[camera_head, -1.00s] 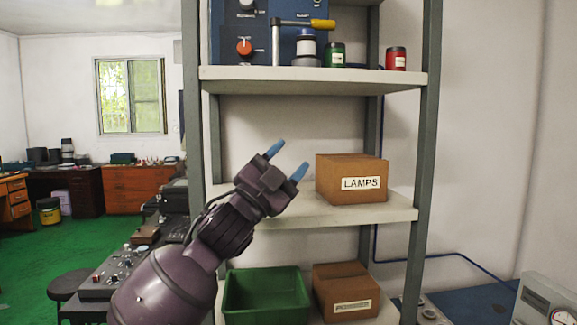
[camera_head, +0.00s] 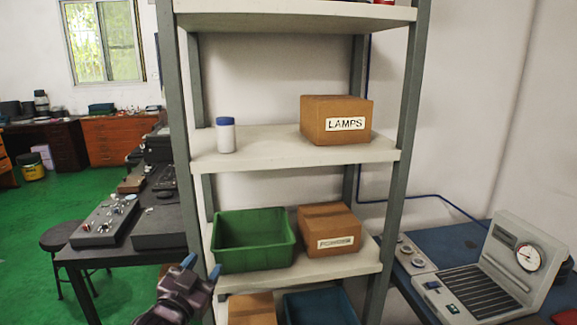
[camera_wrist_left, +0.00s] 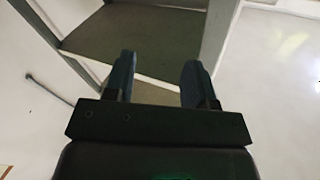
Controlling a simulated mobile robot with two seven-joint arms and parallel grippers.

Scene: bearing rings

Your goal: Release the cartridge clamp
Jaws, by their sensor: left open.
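The cartridge clamp is not in view now; the head view cuts off just above the top shelf (camera_head: 290,17). A white jar with a blue cap (camera_head: 226,136), which may be a cartridge, stands upright on the middle shelf (camera_head: 265,155), left of the LAMPS box. My left gripper (camera_head: 201,267) is low in the head view, in front of the shelf's left post and below the green bin. It is open and empty. Its two spread dark fingers (camera_wrist_left: 155,80) also show in the left wrist view, with shelf boards beyond. My right gripper is not in view.
The LAMPS box (camera_head: 337,120) stands on the middle shelf. A green bin (camera_head: 253,240) and another carton (camera_head: 328,230) are on the shelf below. A bench with a gauge device (camera_head: 500,260) is at right; a control-panel table (camera_head: 110,217) is at left.

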